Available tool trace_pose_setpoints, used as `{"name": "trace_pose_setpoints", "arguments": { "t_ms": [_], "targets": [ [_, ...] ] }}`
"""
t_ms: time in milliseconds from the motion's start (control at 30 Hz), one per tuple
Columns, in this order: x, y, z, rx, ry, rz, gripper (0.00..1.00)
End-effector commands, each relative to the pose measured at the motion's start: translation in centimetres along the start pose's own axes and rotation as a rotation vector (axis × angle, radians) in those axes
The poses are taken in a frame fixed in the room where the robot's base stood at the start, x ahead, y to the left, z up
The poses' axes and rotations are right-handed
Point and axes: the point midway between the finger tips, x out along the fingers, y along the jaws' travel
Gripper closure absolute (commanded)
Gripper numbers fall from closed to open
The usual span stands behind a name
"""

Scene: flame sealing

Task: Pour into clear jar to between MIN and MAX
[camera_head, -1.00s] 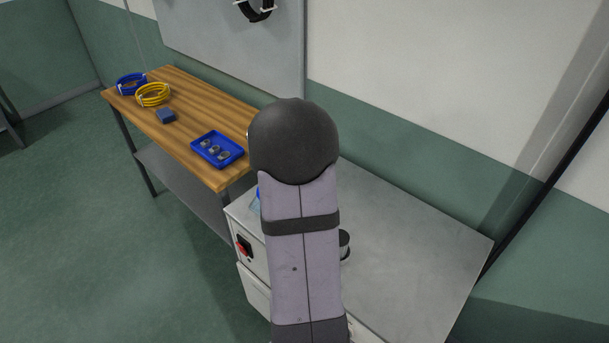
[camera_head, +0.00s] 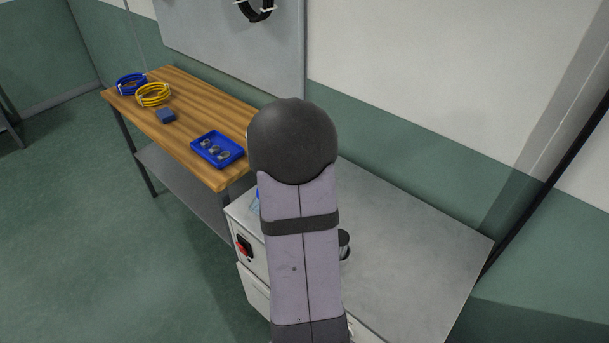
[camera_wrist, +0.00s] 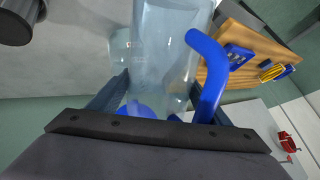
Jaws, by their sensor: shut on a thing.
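My gripper (camera_wrist: 160,95) is shut on a clear jug (camera_wrist: 165,50) with a blue handle (camera_wrist: 210,75), seen close up in the wrist view. The jug looks tilted in that picture. A second clear vessel (camera_wrist: 119,52), perhaps the clear jar, stands on the grey top, partly behind the jug. Its MIN and MAX marks and any liquid level cannot be made out. A blue round part (camera_wrist: 136,109) shows low between the fingers. In the head view my arm hides the gripper and most of the jug; only a blue and clear sliver (camera_head: 257,201) shows.
A dark-topped cylinder (camera_head: 344,243) stands on the grey bench (camera_head: 420,250), beside my arm; the bench's right part is clear. A wooden table (camera_head: 185,125) at the left holds a blue tray (camera_head: 217,149), a small blue block (camera_head: 166,116) and coiled cables (camera_head: 153,94).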

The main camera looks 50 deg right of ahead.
Motion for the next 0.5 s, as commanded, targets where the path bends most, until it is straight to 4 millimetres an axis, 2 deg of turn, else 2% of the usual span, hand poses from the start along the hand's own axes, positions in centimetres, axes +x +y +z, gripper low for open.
{"name": "trace_pose_setpoints", "arguments": {
  "t_ms": [500],
  "targets": [
    [-0.11, -0.13, 0.69, -0.084, 0.170, -0.001, 0.71]
  ]
}}
